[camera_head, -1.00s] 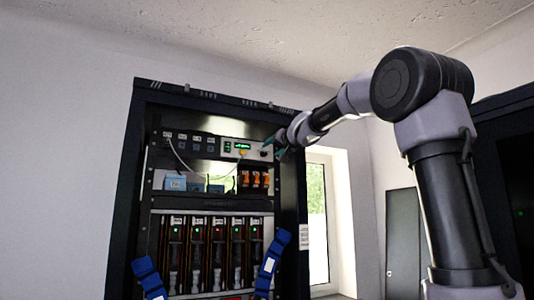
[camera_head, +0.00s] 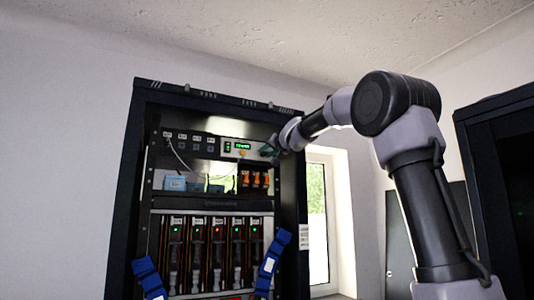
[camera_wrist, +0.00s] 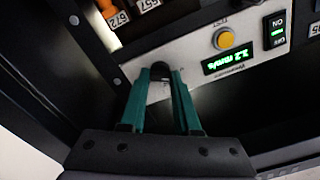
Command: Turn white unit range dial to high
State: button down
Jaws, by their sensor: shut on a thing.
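The white unit (camera_head: 238,148) is mounted at the upper right of the dark rack. In the wrist view its white panel (camera_wrist: 195,46) carries a green display reading about 1.2 mm/s, a yellow button and a green-lit ON switch. The black range dial (camera_wrist: 160,70) is at the panel's lower left, between my fingertips. My gripper (camera_wrist: 162,82), with teal fingers, is shut on the dial; in the head view my gripper (camera_head: 268,151) is at the right end of the unit. The dial's pointer and its markings are mostly hidden by the fingers.
The rack's dark frame (camera_head: 291,190) stands just right of the unit. Below are orange switches (camera_head: 253,180) and several modules with green and red lights. A thin cable (camera_head: 178,155) loops at the left.

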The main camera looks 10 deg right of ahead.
jog(key=shift+m, duration=0.3)
jog(key=m, duration=1.1)
jog(key=shift+f+m, duration=0.15)
jog(key=shift+m, duration=0.25)
jog(key=m, duration=0.5)
jog(key=shift+f, duration=0.1)
jog(key=m, duration=0.6)
jog(key=shift+m, duration=0.4)
jog(key=c, duration=0.6)
grip_release()
jog(key=shift+c, duration=0.2)
